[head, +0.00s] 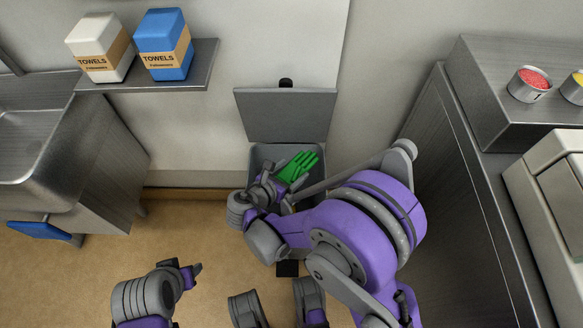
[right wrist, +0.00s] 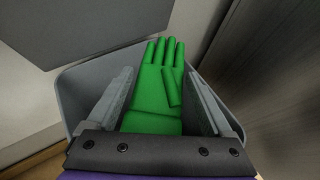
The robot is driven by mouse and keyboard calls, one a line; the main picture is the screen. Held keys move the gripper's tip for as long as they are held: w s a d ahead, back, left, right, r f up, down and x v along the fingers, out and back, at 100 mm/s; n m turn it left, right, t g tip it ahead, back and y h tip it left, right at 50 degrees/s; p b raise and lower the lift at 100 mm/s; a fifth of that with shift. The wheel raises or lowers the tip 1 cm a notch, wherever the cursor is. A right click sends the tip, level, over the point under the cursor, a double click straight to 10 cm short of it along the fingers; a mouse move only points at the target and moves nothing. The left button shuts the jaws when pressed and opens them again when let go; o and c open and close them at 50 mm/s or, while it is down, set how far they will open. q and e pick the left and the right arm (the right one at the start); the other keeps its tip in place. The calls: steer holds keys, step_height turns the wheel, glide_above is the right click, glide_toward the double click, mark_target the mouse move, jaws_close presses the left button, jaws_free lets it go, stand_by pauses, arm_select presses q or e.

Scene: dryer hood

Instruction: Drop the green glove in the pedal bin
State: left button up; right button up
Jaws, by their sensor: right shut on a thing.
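The green glove (head: 299,166) is held between the fingers of my right gripper (head: 284,184), over the mouth of the grey pedal bin (head: 262,153). In the right wrist view the glove (right wrist: 155,100) points its fingers away from me, with the bin's walls (right wrist: 75,88) around it and below. The bin's lid (head: 285,116) stands open against the wall. My right arm hides the bin's front. My left gripper (head: 190,274) is low at the left, away from the bin; its jaw opening is not clear.
A shelf (head: 200,75) with white (head: 100,47) and blue (head: 164,44) towel packs is on the wall at the left. A sink unit (head: 70,150) stands left, and a steel counter (head: 465,180) stands right of the bin. Bare floor (head: 60,285) shows at the lower left.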

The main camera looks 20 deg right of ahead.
mark_target(291, 179)
steer(key=shift+f+b, duration=1.45)
steer(key=shift+f, duration=0.9)
steer(key=o, duration=1.1)
steer(key=p+v, duration=0.2)
steer(key=v, duration=0.8)
steer(key=shift+s+a+r, duration=0.25)
